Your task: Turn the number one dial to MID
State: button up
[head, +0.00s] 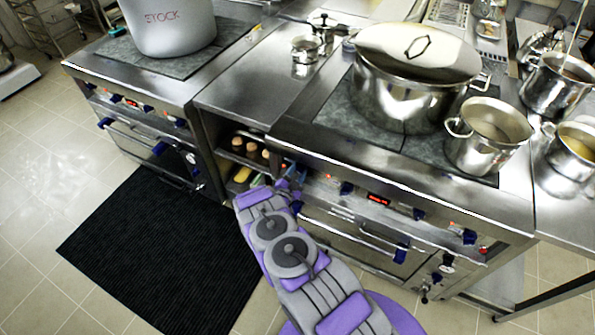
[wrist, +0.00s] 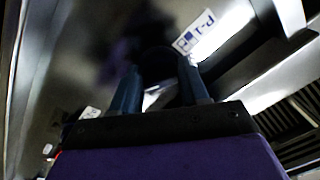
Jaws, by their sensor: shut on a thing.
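My gripper (wrist: 158,82) shows in the wrist view as two blue fingers against a shiny steel panel. They are shut on a dark round dial (wrist: 156,60), blurred and in shadow between the fingertips. Its pointer and setting cannot be made out. A white label (wrist: 194,34) with dark marks, too blurred to read, is above and right of the fingers.
Other blue dials (head: 346,188) and red lights line the panel above an oven door handle (head: 365,240). A lidded stockpot (head: 410,95) and a smaller pot (head: 485,140) stand on top. An open shelf with jars (head: 240,145) is left of the arm. A black mat (head: 150,250) covers the floor.

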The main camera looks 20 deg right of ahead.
jog(key=shift+s+a+f+m+g+h+p, duration=0.15)
jog(key=shift+m+p, duration=0.2)
jog(key=shift+m, duration=1.4)
jog(key=shift+d+f+m+g+h+p, duration=0.15)
jog(key=shift+m+p, duration=0.25)
jog(key=shift+m, duration=1.3)
jog(key=shift+s+a+m+g+p, duration=0.1)
jog(key=shift+m+g+p, duration=0.2)
jog(key=shift+m, duration=1.45)
jog(key=o, duration=0.7)
jog(key=shift+f, duration=0.1)
jog(key=shift+o, duration=1.4)
jog(key=shift+w, duration=0.15)
jog(key=shift+o, duration=0.2)
jog(key=shift+r, duration=0.25)
jog(key=v, duration=1.7)
jog(key=shift+a+f, duration=0.15)
jog(key=shift+f, duration=0.15)
